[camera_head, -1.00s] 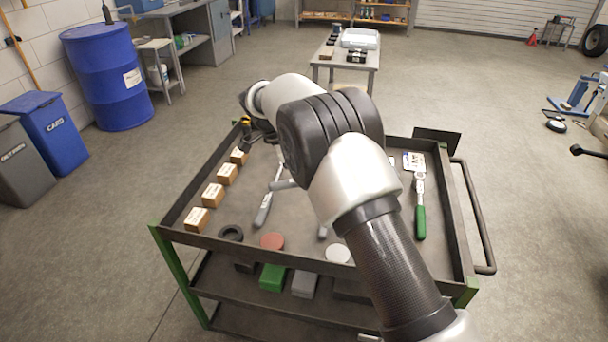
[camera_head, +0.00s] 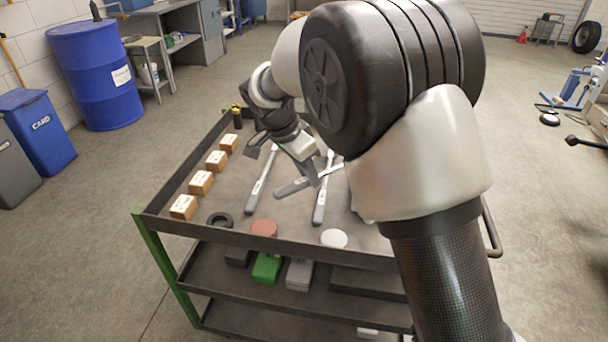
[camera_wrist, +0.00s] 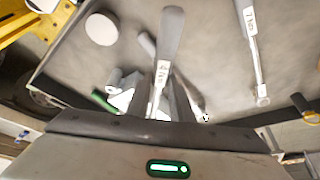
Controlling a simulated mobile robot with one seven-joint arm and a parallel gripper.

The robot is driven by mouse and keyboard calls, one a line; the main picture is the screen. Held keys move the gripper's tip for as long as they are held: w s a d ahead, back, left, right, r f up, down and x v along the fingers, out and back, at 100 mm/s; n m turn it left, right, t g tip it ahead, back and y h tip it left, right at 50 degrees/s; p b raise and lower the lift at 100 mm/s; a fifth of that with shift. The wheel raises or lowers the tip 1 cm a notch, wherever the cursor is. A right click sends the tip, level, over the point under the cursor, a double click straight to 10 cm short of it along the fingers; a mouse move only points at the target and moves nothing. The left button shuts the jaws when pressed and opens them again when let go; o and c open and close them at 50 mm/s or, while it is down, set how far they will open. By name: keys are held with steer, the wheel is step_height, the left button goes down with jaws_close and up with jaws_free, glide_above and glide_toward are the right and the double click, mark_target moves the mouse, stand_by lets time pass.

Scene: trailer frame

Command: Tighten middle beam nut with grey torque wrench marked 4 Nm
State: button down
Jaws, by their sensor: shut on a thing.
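The grey torque wrench marked 4 Nm (camera_wrist: 168,40) shows in the wrist view, its handle pointing up and its label facing me. It also shows in the head view (camera_head: 291,187), slanting over the trolley tray. My gripper (camera_head: 316,174) is shut on it; the grip itself is partly hidden. Another grey wrench (camera_head: 262,182) lies to the left on the tray; its label in the wrist view (camera_wrist: 249,22) is hard to read, perhaps 1 Nm. A further grey wrench (camera_head: 321,200) lies to the right. The beam and its middle nut are not in view.
The trolley (camera_head: 290,250) carries several small wooden boxes (camera_head: 201,182) along its left side. A black ring (camera_head: 220,219), a red disc (camera_head: 264,227) and a white disc (camera_head: 334,238) lie near its front edge. A blue barrel (camera_head: 95,75) stands at left.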

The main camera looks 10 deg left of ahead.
steer(key=s+d+n+y, duration=0.1)
steer(key=s+d+n, duration=0.1)
steer(key=d, duration=0.3)
steer(key=s+d+n+y+b, duration=0.1)
steer(key=s+d+n, duration=0.1)
steer(key=d, duration=0.3)
steer(key=s+d+n+t+y, duration=0.1)
steer(key=s+d+n, duration=0.1)
steer(key=d+n, duration=0.2)
steer(key=shift+d+n+b, duration=0.3)
steer(key=shift+d+b, duration=0.1)
steer(key=shift+d, duration=0.3)
steer(key=shift+a+m+h+b, duration=0.3)
steer(key=shift+a+m+b, duration=0.75)
steer(key=shift+a, duration=0.7)
